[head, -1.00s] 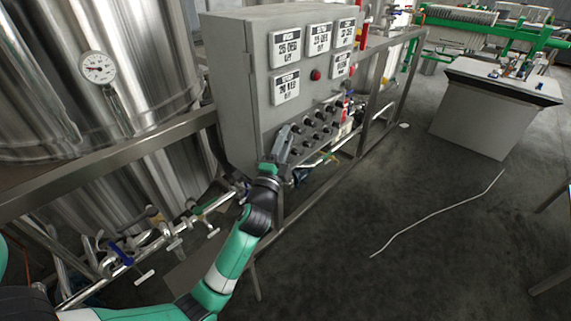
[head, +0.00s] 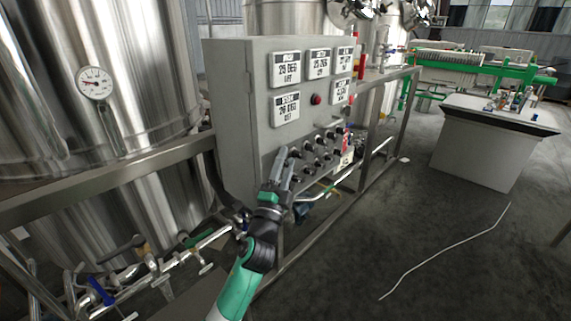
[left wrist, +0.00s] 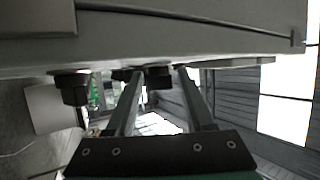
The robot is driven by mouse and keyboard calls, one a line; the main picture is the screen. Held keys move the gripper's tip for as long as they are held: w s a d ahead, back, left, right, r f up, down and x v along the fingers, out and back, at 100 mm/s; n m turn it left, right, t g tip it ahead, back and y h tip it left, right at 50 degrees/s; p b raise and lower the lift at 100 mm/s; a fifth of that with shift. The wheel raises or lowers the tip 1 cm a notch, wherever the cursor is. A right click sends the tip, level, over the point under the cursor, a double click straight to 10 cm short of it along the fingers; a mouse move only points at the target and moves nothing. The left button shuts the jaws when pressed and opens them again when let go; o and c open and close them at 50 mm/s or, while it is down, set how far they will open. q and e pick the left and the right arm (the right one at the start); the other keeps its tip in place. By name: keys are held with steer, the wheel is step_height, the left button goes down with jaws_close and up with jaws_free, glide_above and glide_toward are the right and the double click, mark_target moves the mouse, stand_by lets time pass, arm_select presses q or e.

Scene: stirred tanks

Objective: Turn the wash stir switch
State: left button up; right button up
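A grey control cabinet (head: 228,110) stands in the middle of the head view with rows of black switch knobs (head: 307,170) low on its front. I cannot read which knob is the wash stir switch. My left gripper (head: 288,155) is at the left end of the knob rows, with its fingers pointing up along the panel. In the left wrist view the two fingers (left wrist: 160,92) are apart. A dark knob (left wrist: 158,78) shows between their tips; I cannot tell whether they touch it. Another knob (left wrist: 74,88) is left of them. My right gripper is not in view.
White display plates (head: 285,108) and a red button (head: 316,99) sit above the knobs. A steel tank (head: 95,130) with a dial gauge (head: 95,83) stands left. Pipes and valves (head: 150,265) run below. A metal frame rail (head: 330,222) borders open floor (head: 400,230) on the right.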

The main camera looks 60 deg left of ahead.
arm_select(q)
steer(key=shift+o, duration=0.6)
steer(key=v, duration=1.1)
steer(key=shift+s+d+f, duration=0.2)
steer(key=shift+f, duration=0.05)
